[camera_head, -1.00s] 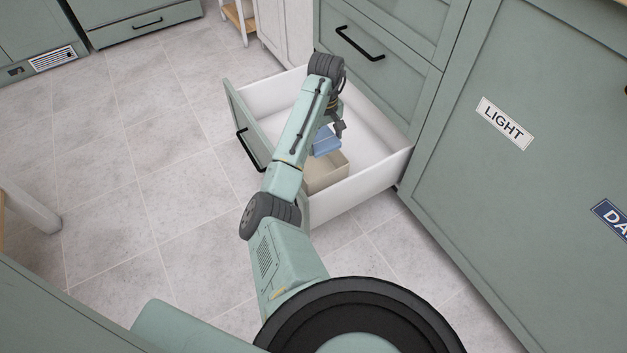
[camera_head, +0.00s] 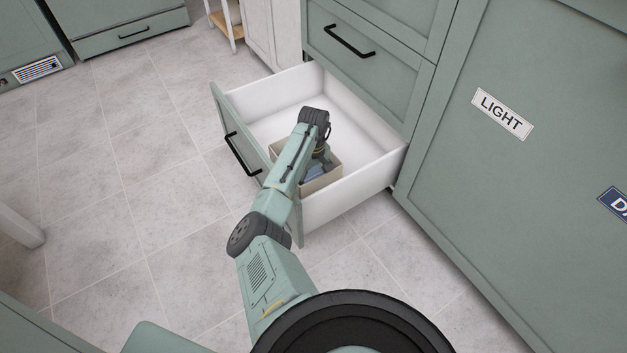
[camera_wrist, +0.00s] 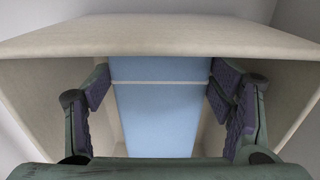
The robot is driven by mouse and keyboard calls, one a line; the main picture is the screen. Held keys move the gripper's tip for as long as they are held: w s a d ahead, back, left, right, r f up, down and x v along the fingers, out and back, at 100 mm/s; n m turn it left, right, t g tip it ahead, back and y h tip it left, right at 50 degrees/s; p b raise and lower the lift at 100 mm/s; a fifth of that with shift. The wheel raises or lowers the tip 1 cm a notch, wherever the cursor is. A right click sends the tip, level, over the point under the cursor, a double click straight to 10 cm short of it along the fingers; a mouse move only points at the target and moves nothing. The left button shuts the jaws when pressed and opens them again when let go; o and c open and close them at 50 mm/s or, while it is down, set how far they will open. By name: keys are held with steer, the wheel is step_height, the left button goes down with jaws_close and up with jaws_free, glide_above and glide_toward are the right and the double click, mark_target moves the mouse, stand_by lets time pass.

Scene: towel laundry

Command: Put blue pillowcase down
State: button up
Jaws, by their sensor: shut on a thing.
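The blue pillowcase (camera_wrist: 160,110) is a folded light-blue piece between my fingers in the wrist view, with a pale line across it. In the head view a small part of the pillowcase (camera_head: 314,172) shows inside a beige box. My gripper (camera_wrist: 160,92) is shut on the pillowcase; it also shows in the head view (camera_head: 322,166), down inside the box. The beige box (camera_head: 326,181) stands in the open white drawer; its rim (camera_wrist: 160,38) spans the wrist view. Whether the pillowcase touches the box floor is hidden.
The open drawer (camera_head: 355,203) has high white walls and a green front with a black handle. Its floor behind the box is bare. A closed drawer (camera_head: 365,50) sits above it. A cabinet labelled LIGHT (camera_head: 500,112) stands to the right.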

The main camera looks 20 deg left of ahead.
steer(key=shift+f, duration=0.8)
steer(key=shift+f, duration=0.1)
steer(key=o, duration=0.9)
steer(key=shift+o, duration=0.2)
step_height(320, 180, up, 12)
steer(key=p, duration=0.3)
